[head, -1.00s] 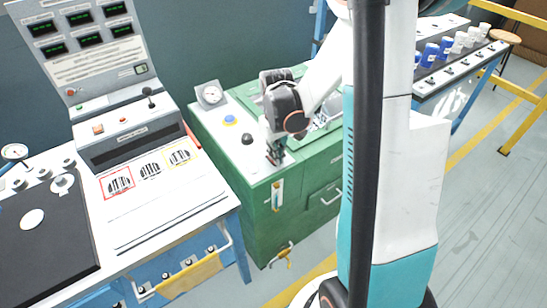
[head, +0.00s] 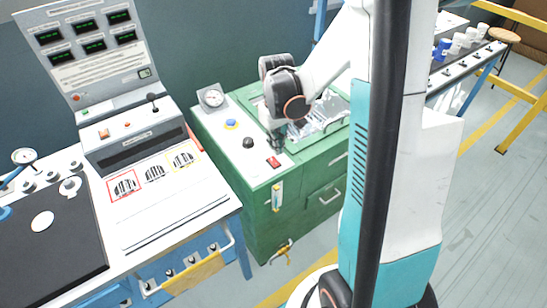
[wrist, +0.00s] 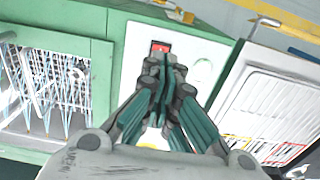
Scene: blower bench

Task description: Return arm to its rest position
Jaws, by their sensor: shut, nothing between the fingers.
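My gripper (head: 277,138) hangs over the white top panel of the green cabinet (head: 262,215) in the head view. Its fingers are shut and hold nothing. In the wrist view the closed fingers of my gripper (wrist: 163,75) point toward a red switch (wrist: 160,47) on the white panel. The red switch (head: 273,162) also shows in the head view, just below the fingertips and apart from them. My arm bends down from the right over the cabinet, and part of the cabinet top is hidden behind it.
A bench with a control console (head: 128,135) stands at the left. A gauge (head: 212,97), a blue button (head: 231,124) and a black knob (head: 248,142) sit on the cabinet panel. A rack with cups (head: 443,49) stands at the back right. Yellow railing (head: 520,120) and open floor lie at the right.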

